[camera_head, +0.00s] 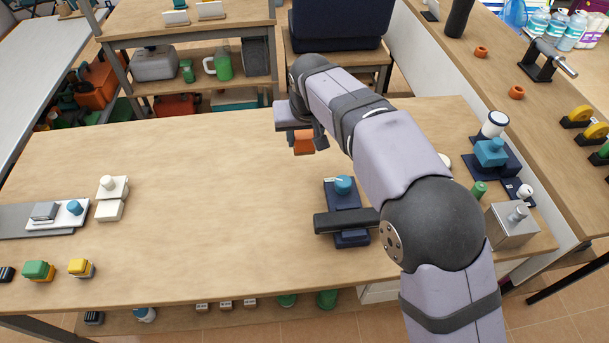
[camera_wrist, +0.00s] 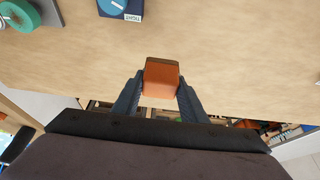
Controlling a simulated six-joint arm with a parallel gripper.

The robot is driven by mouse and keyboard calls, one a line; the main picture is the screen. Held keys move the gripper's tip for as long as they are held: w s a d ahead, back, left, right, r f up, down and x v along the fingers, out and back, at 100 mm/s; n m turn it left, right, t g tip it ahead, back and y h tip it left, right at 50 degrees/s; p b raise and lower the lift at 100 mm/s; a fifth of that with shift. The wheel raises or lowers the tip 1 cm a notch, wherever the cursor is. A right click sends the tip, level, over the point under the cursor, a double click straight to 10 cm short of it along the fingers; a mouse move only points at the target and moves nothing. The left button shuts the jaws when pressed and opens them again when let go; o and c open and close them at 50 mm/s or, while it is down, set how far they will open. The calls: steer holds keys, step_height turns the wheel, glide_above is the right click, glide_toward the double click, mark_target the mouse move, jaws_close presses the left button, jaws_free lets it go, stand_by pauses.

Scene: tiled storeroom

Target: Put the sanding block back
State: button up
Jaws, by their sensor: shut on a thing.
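An orange block (camera_head: 304,141) with a brown face, which looks like the sanding block, is between the fingers of my gripper (camera_head: 306,138). In the wrist view the same orange block (camera_wrist: 161,80) sits between the two dark fingertips of my gripper (camera_wrist: 161,88), which is shut on it. The block is near the far edge of the wooden bench (camera_head: 200,200). The frames do not clearly show its height above the bench. A green-topped block (camera_head: 38,270) and a yellow-topped block (camera_head: 80,267) lie at the bench's front left.
A dark blue stand with a blue knob (camera_head: 343,186) is at mid-bench, partly behind a dark bar (camera_head: 346,221). White blocks (camera_head: 110,209) and a grey plate (camera_head: 20,221) are at the left. Several fixtures, including a metal box (camera_head: 511,226), crowd the right. The bench's left-centre is clear.

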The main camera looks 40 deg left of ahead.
steer(key=shift+f, duration=4.95)
steer(key=shift+f, duration=0.1)
steer(key=o, duration=1)
steer(key=shift+d+r, duration=0.1)
steer(key=shift+r, duration=0.4)
steer(key=v, duration=1.1)
steer(key=shift+s, duration=0.15)
steer(key=shift+d, duration=0.15)
